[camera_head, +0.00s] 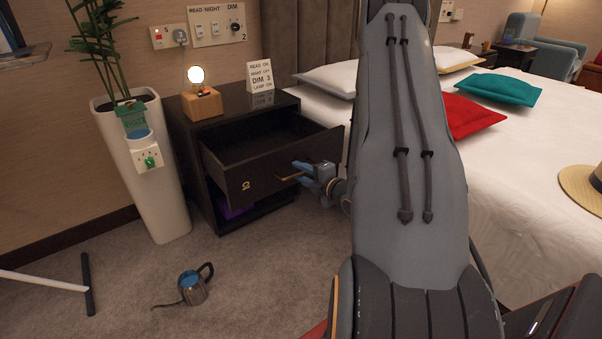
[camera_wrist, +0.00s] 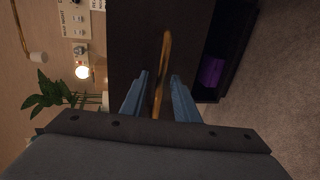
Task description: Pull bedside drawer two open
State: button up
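The dark bedside drawer (camera_head: 262,178) is pulled well out of its cabinet, and its inside shows empty. A small gold mark sits on its front. The gold bar handle (camera_head: 288,178) is at the front's middle. My gripper (camera_head: 305,172) is at the handle, in front of the drawer. In the wrist view, the two blue fingers of my gripper (camera_wrist: 160,90) stand apart, one on each side of the handle (camera_wrist: 166,52). Gaps show between the fingers and the bar. The drawer front (camera_wrist: 135,40) is seen sideways there.
A lit lamp (camera_head: 197,92) and a sign (camera_head: 260,76) stand on the bedside cabinet (camera_head: 187,130). A purple thing (camera_head: 236,208) lies in the open space below the drawer. A white planter (camera_head: 150,195), a kettle (camera_head: 193,288) on the carpet and the bed (camera_head: 530,140) are nearby.

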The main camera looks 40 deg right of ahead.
jog(key=s+r+p, duration=0.1)
jog(key=s+p, duration=0.1)
jog(key=s, duration=0.5)
jog(key=shift+s+r, duration=0.25)
jog(key=shift+s, duration=0.1)
jog(key=shift+d, duration=0.1)
